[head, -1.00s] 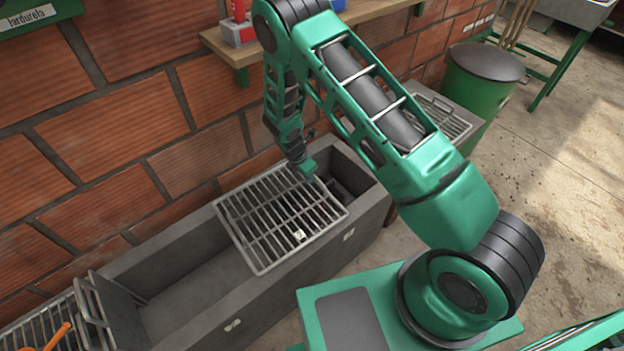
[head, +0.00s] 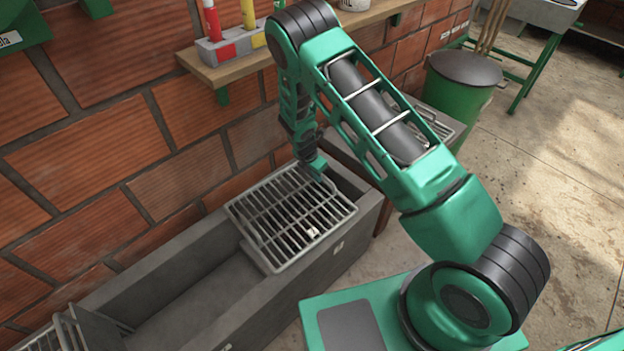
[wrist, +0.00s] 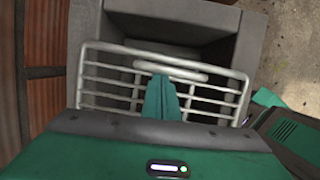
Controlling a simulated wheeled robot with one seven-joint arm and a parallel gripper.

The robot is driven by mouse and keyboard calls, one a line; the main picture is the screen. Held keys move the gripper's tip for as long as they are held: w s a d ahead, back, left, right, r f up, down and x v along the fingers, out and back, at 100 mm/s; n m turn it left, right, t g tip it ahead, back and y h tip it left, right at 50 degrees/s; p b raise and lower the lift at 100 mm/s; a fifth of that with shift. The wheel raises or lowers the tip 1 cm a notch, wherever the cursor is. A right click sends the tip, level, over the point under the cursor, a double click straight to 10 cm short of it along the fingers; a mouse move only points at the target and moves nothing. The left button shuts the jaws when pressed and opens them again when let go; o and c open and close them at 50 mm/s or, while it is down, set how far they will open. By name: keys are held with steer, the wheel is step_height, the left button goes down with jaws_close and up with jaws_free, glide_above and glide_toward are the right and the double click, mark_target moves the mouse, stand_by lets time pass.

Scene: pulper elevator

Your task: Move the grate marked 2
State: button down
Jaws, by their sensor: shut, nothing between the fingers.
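A grey metal grate (head: 268,238) with a small pale tag lies across the trough (head: 190,318) near its far end. The tag is too small to read. A second edge shows below its near left side; I cannot tell whether it is part of the same grate. My gripper (head: 319,165) is at the grate's far edge, pointing down. In the wrist view, my gripper (wrist: 161,97) is shut and empty, its fingers in front of the bars of the grate (wrist: 108,84), beside a raised handle bar (wrist: 165,73). Whether they touch it is unclear.
Another grate part (head: 75,330) stands at the near left end of the trough. A brick wall (head: 90,160) runs close behind, with a wooden shelf (head: 235,72) above. A green bin (head: 460,90) stands beyond the far end. The floor at right is open.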

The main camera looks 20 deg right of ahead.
steer(key=shift+d, duration=0.1)
steer(key=a, duration=0.1)
steer(key=s+a, duration=0.2)
steer(key=shift+a, duration=0.35)
steer(key=v, duration=1)
steer(key=s+d+r+m+g+y, duration=0.1)
steer(key=s+d+r+m, duration=0.55)
steer(key=d+r, duration=0.45)
steer(key=s+d+r+m, duration=0.5)
steer(key=d+r+m, duration=0.3)
steer(key=r, duration=0.5)
steer(key=s+d+r+m, duration=0.2)
steer(key=s+m, duration=0.3)
steer(key=s, duration=0.4)
steer(key=s+d+r+m+y, duration=0.1)
steer(key=s+r+m, duration=0.3)
steer(key=s, duration=0.6)
steer(key=s+d+r+m+y, duration=0.1)
steer(key=s+d+r+m, duration=0.2)
steer(key=s+m, duration=0.3)
steer(key=s+r, duration=0.1)
steer(key=s, duration=0.2)
steer(key=shift+s+m+g, duration=0.3)
steer(key=shift+s+m, duration=0.05)
steer(key=shift+d+r, duration=0.1)
steer(key=shift+d, duration=0.05)
